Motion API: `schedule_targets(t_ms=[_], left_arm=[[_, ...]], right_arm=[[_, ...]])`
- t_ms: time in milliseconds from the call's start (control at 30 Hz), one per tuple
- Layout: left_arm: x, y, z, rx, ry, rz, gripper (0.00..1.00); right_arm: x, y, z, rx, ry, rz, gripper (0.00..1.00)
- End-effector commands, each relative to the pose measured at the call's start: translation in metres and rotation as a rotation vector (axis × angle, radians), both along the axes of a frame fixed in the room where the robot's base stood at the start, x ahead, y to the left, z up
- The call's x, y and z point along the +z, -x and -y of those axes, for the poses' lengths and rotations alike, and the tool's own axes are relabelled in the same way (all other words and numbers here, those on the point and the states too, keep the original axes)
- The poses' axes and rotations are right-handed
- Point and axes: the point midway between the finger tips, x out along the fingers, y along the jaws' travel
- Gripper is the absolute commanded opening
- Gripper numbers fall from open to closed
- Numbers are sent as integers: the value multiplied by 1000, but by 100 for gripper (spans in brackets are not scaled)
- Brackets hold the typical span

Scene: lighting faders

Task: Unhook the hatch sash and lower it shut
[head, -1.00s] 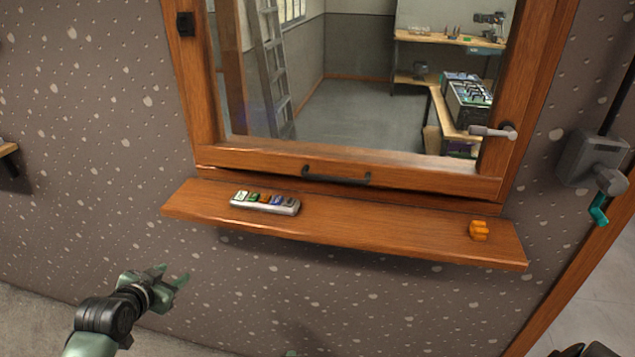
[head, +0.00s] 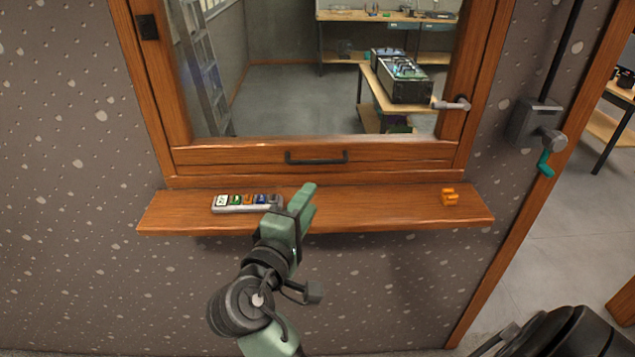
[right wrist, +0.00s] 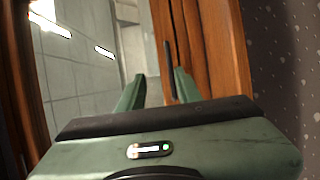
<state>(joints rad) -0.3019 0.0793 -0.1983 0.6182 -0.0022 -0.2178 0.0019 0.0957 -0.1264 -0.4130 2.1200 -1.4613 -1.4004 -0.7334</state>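The hatch sash (head: 390,151) is a wood-framed glass pane in the wall, with a dark bar handle (head: 316,158) on its bottom rail. A grey lever catch (head: 452,104) sits on the right side of the frame and points left. My right gripper (head: 307,199) is in front of the shelf, just below the handle and apart from it. In the right wrist view my right gripper (right wrist: 158,88) has its two fingers apart with nothing between them. The handle (right wrist: 168,70) shows beyond the fingers there, against the wood. My left gripper is not in the head view.
A wooden shelf (head: 380,208) juts out below the hatch. A grey box with a teal-handled crank (head: 545,160) is on the wall at right.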

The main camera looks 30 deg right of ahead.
Motion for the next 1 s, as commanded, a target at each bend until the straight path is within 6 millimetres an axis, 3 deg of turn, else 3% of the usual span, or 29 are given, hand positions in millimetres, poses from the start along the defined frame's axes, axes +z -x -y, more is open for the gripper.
schedule_targets(t_ms=[400,767,900,1000], left_arm=[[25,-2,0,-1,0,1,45],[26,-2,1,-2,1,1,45],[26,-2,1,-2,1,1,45],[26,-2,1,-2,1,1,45]], right_arm=[[-1,-36,49,2,2,-1,34],[-4,-40,54,3,0,-1,34],[-4,-40,54,3,0,-1,0],[-4,-40,54,3,0,-1,0]])
